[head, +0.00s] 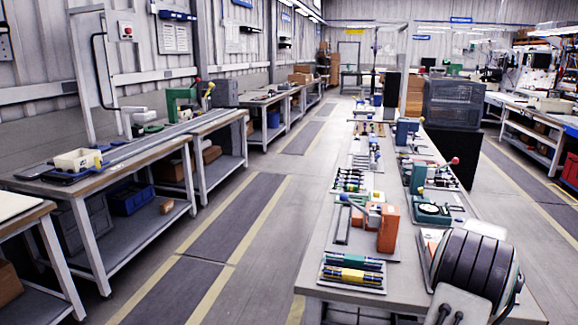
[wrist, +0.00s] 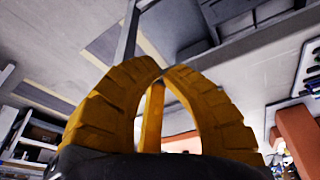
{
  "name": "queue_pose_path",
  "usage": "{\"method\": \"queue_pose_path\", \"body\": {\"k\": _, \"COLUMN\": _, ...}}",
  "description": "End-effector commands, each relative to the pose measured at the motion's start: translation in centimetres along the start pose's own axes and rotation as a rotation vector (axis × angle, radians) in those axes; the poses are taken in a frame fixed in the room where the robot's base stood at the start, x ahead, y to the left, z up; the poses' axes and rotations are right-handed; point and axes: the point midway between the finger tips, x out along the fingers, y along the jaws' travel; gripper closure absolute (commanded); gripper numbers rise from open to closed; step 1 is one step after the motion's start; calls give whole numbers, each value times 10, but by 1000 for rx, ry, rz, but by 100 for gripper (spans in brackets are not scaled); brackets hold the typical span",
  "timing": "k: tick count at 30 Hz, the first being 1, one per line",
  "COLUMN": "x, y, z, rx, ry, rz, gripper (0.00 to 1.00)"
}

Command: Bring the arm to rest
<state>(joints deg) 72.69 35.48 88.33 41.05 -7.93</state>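My gripper (wrist: 165,70) shows in the wrist view as curved, ribbed yellow fingers on a dark base. Two fingers arch inward and their tips meet at the top. Another yellow finger-like bar (wrist: 152,115) stands upright behind them. I see no object held between them. The wrist view is tilted and shows floor, table legs and shelving beyond the fingers. I cannot make out my gripper in the head view.
A long workbench (head: 318,270) at the right carries an orange block device (head: 388,230), a tray of blue and yellow tools (head: 352,275) and a teal device (head: 432,210). Benches (head: 60,190) line the left wall. The striped aisle (head: 225,220) between is clear.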

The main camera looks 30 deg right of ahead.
Motion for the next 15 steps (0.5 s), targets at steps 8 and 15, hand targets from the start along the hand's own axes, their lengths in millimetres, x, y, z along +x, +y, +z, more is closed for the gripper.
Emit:
{"method": "queue_pose_path", "body": {"k": 8, "x": -68, "y": -80, "z": 148, "rx": -42, "ry": -272, "rz": -42, "gripper": 100}}
{"method": "queue_pose_path", "body": {"k": 15, "x": -144, "y": -141, "z": 256, "rx": -304, "ry": -323, "rz": -66, "gripper": 100}}
